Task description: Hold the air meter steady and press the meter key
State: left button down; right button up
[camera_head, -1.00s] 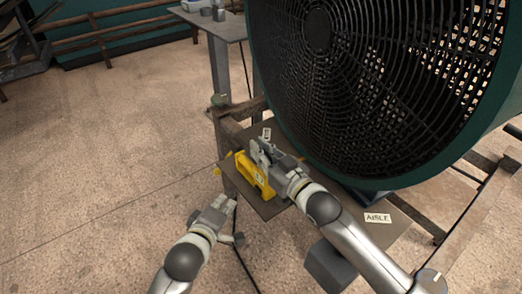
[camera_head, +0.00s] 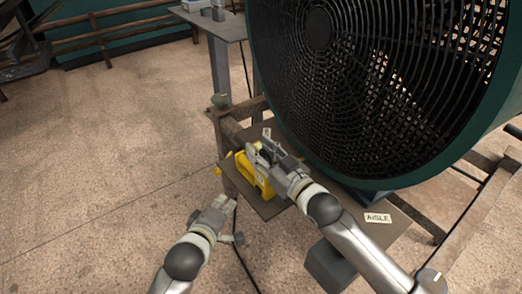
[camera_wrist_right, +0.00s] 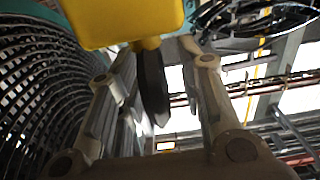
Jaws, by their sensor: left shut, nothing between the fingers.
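The yellow air meter (camera_head: 243,171) stands on a small dark table under the big fan. It fills the top of the right wrist view (camera_wrist_right: 125,18), with a dark part (camera_wrist_right: 152,85) hanging below it between my right fingers. My right gripper (camera_head: 261,147) is over the meter and hides part of it. In the wrist view its two fingers (camera_wrist_right: 160,85) are apart, with gaps beside the dark part. My left gripper (camera_head: 226,203) is shut and empty, lower left of the table and apart from the meter. The meter key cannot be made out.
The large fan (camera_head: 335,90) with its black grille and green rim stands close behind the table (camera_head: 270,207). An AISLE sign (camera_head: 378,218) lies to the right. A taller grey table (camera_head: 232,27) stands behind. Open floor (camera_head: 100,150) lies to the left.

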jog(key=v, duration=1.1)
jog(key=shift+s+d, duration=0.2)
jog(key=shift+s, duration=0.15)
